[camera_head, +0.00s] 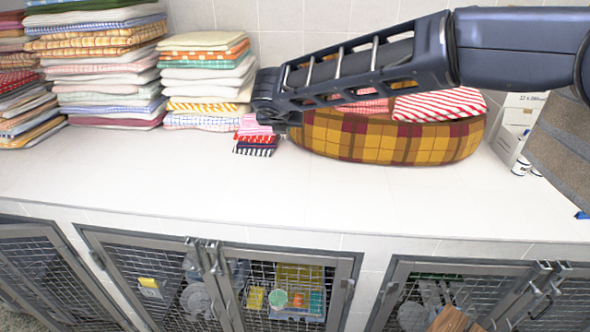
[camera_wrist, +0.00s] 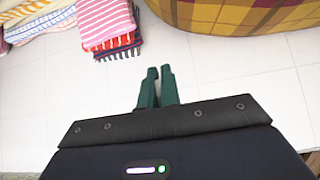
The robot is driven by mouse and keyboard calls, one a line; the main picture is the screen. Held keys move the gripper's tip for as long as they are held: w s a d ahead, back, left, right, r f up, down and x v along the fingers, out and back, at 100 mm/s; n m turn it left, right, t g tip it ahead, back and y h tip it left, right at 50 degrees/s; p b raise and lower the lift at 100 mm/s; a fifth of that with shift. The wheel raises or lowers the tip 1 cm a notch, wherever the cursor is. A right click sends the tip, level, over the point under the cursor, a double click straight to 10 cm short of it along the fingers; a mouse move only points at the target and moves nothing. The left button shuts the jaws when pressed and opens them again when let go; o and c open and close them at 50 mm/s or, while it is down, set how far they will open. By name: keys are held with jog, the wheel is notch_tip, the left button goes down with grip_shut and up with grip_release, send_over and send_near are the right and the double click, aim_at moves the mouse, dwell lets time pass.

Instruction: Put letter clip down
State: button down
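My gripper (camera_wrist: 159,72) shows in the wrist view with its two dark green fingers close together, only a narrow gap between the tips. The fingers are over the bare white counter (camera_wrist: 240,85). I cannot make out a letter clip in either view, and whether something thin sits between the fingers is not clear. In the head view my arm reaches in from the right and its end hangs over the back of the counter (camera_head: 200,190), beside a small striped towel pile (camera_head: 256,144); the fingertips are not clearly seen there.
Tall stacks of folded towels (camera_head: 110,70) stand at the back left. A plaid pet bed (camera_head: 390,140) with striped cloths sits behind my arm. White boxes (camera_head: 515,120) are at the right. Wire-door kennels (camera_head: 290,285) are below. The counter's front is clear.

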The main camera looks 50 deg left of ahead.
notch_tip(320, 180, down, 16)
dwell(0.6)
jog(key=shift+f, duration=0.15)
jog(key=c, duration=1.6)
grip_release()
jog(key=shift+r, duration=0.25)
jog(key=v, duration=1.2)
jog(key=shift+w, duration=0.1)
